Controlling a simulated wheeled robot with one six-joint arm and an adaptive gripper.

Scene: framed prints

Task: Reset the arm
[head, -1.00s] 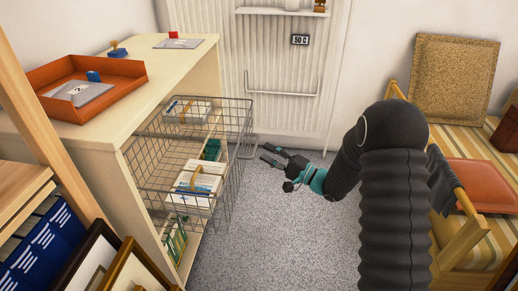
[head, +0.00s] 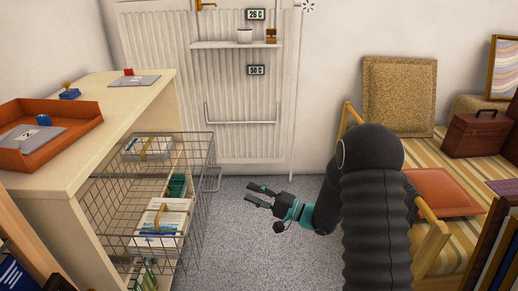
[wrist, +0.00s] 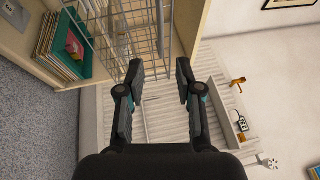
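My gripper (head: 261,195) is at the end of my black, ribbed arm, over the grey carpet and to the right of the wire basket (head: 205,160). The fingers point left and away from my body. In the wrist view my gripper (wrist: 158,75) has its two fingers apart with nothing between them. The wire basket also shows there at the upper left (wrist: 120,40). The ribbed white radiator (wrist: 160,125) lies beyond the fingers.
A wooden cabinet (head: 130,95) bearing an orange tray (head: 85,140) stands left. A striped daybed (head: 460,240) with cushions stands right. A small shelf (head: 225,44) hangs on the radiator (head: 240,145) at the back. Bare carpet (head: 235,255) lies between cabinet and arm.

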